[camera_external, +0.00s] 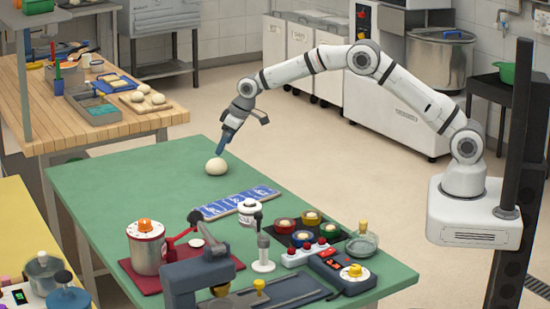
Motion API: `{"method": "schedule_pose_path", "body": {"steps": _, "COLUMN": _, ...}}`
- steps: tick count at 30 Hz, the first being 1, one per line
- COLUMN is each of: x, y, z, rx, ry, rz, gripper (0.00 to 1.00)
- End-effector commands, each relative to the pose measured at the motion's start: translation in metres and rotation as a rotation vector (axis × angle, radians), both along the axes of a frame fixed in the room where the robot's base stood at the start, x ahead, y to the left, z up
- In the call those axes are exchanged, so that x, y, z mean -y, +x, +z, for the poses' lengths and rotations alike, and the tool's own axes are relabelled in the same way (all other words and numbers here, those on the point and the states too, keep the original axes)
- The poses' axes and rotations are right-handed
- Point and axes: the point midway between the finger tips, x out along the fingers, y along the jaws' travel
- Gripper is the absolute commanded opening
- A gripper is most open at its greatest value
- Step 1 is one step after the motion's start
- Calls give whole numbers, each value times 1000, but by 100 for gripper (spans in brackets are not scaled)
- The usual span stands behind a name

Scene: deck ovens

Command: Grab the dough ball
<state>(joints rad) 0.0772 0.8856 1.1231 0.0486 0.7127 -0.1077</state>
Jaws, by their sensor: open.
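The dough ball (216,167) is pale and round and rests on the green table (130,172) near its far edge. My gripper (222,151) points down just above the ball, at its upper right. The blue fingertips look very close to the ball's top; I cannot tell whether they touch it. The gripper is open and holds nothing. The gap between the fingers is too small to make out in this view.
A blue panel strip (238,203) lies in front of the ball. The table's left part is clear. More dough balls (158,99) lie on a wooden bench behind.

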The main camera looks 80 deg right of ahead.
Motion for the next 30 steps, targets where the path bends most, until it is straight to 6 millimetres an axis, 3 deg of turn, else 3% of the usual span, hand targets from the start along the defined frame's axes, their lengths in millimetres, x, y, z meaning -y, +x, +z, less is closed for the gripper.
{"method": "schedule_pose_path", "body": {"steps": 16, "x": -7, "y": 23, "z": -60, "rx": -2, "ry": 0, "rz": -1, "gripper": 85}}
{"method": "schedule_pose_path", "body": {"steps": 26, "x": -7, "y": 26, "z": -67, "rx": -1, "ry": 0, "rz": 0, "gripper": 85}}
{"method": "schedule_pose_path", "body": {"steps": 30, "x": -7, "y": 26, "z": -67, "rx": -1, "ry": 0, "rz": 0, "gripper": 75}}
